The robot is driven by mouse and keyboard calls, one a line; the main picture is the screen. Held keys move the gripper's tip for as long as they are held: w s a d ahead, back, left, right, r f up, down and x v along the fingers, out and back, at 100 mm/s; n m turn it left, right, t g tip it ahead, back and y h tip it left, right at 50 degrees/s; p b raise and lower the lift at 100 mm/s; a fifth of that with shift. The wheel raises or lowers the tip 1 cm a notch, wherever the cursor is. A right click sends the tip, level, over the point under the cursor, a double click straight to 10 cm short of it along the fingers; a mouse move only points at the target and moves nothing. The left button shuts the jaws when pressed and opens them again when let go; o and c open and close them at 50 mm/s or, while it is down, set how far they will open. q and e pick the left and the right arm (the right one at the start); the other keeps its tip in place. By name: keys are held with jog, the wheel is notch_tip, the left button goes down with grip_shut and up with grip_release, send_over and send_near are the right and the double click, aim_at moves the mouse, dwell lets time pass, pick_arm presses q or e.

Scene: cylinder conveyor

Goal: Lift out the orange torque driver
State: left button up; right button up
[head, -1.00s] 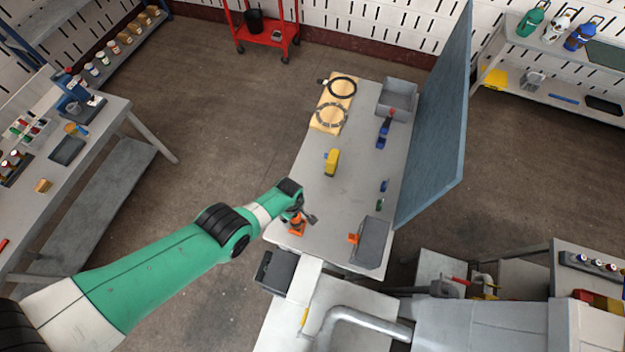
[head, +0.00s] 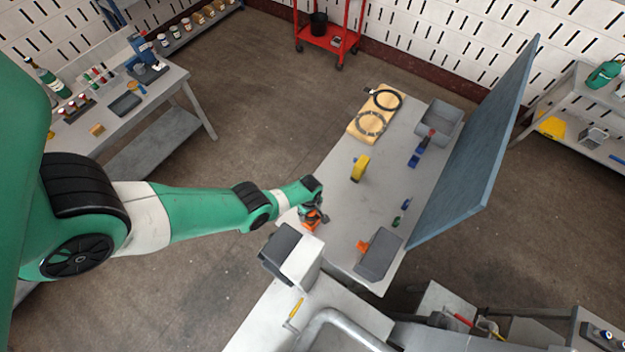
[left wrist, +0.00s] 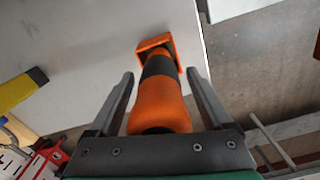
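The orange torque driver (left wrist: 160,100), with a black band and a square orange end, lies between the two fingers of my left gripper (left wrist: 160,75) in the left wrist view. A gap shows on each side, so the fingers are open around it and not closed on it. In the head view the left gripper (head: 315,215) is low over the near left edge of the grey table (head: 335,195). The orange driver (head: 312,226) shows partly beneath it, the rest hidden by the gripper. My right gripper is not in view.
A yellow tool (head: 360,168), a blue tool (head: 420,150), a wooden board (head: 370,125) with rings and a grey tray (head: 440,118) lie farther back. A blue panel (head: 480,140) stands along the right edge.

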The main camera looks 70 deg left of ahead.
pick_arm(q)
grip_shut()
jog(key=shift+o, duration=0.8)
grip_release()
